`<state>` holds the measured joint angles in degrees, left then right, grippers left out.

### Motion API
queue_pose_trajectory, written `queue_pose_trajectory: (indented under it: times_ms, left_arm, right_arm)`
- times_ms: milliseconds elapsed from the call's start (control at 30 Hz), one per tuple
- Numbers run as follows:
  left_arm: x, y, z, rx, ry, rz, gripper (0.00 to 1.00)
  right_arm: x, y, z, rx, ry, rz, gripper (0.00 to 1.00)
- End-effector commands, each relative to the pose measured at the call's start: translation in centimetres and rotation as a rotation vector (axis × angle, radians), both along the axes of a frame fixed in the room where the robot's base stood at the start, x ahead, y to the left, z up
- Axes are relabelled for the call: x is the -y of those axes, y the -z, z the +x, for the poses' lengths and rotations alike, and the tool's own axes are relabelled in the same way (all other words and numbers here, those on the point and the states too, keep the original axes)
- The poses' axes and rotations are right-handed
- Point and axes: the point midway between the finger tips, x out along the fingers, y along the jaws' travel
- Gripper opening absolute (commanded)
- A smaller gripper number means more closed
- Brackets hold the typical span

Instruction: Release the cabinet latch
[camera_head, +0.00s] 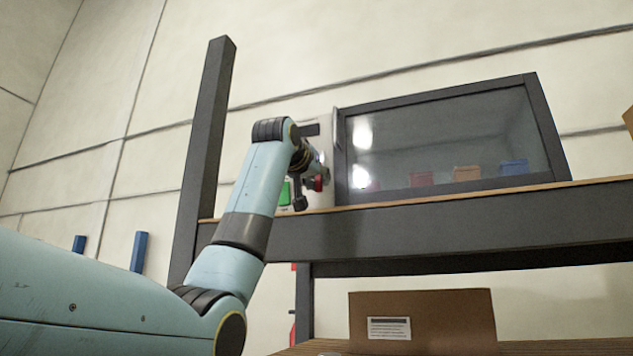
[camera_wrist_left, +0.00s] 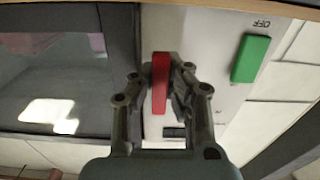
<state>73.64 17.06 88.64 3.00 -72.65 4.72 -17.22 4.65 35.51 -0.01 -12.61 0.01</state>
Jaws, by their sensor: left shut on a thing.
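The cabinet (camera_head: 450,140) with a dark-framed glass door stands on the shelf in the head view. A pale panel at its left side bears a red latch handle (camera_wrist_left: 160,82) and a green block (camera_wrist_left: 251,58) by the letters OFF in the left wrist view. My left gripper (camera_wrist_left: 160,80) is shut on the red handle, one finger on each side of it. In the head view, my left gripper (camera_head: 312,182) is at the panel, left of the door, and partly hides it. The door's edge lies left of the gripper in the wrist view. My right gripper is not in view.
The shelf (camera_head: 420,235) has a dark front beam below the cabinet and a dark upright post (camera_head: 208,130) left of my forearm. Several coloured boxes show behind the glass. A cardboard box (camera_head: 425,322) stands on the lower level. Blue posts (camera_head: 139,251) stand at the left.

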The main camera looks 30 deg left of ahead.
Motion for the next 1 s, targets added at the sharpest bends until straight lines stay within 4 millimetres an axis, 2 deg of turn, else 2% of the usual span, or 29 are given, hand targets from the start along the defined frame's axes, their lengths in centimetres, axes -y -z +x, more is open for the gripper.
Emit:
queue_pose_trajectory:
  times_ms: [200, 233, 433, 767, 867, 1000]
  left_arm:
    - [0.0, 0.0, 0.0, 0.001, 0.001, -0.003, 0.0]
    - [0.0, 0.0, 0.0, 0.001, 0.001, -0.003, 0.12]
    - [0.0, 0.0, 0.0, 0.0, 0.001, -0.002, 0.38]
    - [0.1, -0.1, -0.4, 0.001, 0.0, 0.0, 0.38]
    - [0.3, -0.1, -1.5, 0.004, 0.0, 0.001, 0.38]
    - [1.0, -0.1, -4.4, 0.004, -0.001, 0.001, 0.38]
  right_arm:
    - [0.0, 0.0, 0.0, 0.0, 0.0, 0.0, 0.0]
    - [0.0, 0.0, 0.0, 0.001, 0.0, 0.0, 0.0]
    - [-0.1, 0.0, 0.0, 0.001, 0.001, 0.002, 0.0]
    - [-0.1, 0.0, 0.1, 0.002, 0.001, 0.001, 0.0]
    - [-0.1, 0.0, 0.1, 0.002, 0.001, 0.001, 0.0]
    - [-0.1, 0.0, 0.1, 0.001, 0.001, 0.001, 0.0]
